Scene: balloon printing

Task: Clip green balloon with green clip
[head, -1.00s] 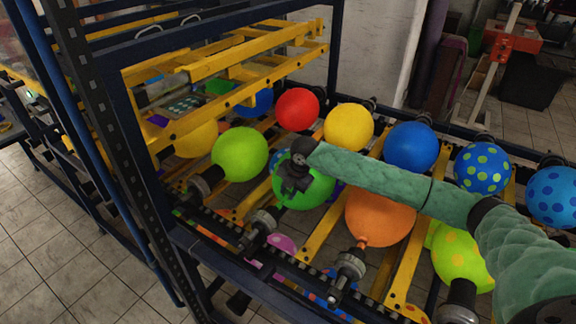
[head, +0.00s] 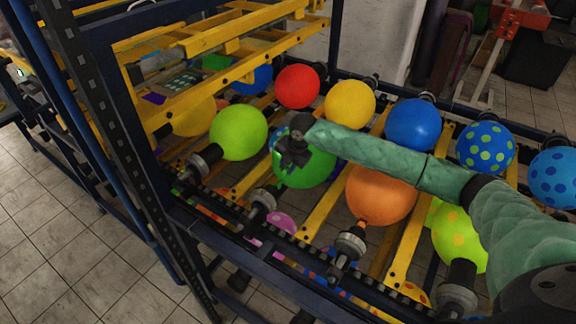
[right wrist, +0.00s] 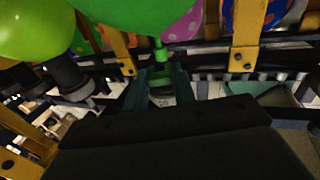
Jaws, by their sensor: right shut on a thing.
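The green balloon (head: 312,172) sits in the rack between the lime balloon and the orange balloon in the head view, partly hidden by my right gripper and arm. In the right wrist view the green balloon (right wrist: 125,12) fills the top, with its narrow green neck (right wrist: 160,52) hanging down. My right gripper (head: 291,160) is at the front of this balloon. In the right wrist view the gripper (right wrist: 161,88) has dark green parts on both sides just below the neck, seemingly the green clip (right wrist: 179,82) between its fingers. Whether it touches the neck is unclear. My left gripper is out of view.
A lime balloon (head: 238,132) and an orange balloon (head: 380,195) flank the green one. Red (head: 297,86), yellow (head: 350,104) and blue (head: 413,124) balloons stand behind. Dark nozzles (head: 262,204) and a dark chain rail (head: 285,231) run along the front. Yellow bars (head: 325,216) cross the rack.

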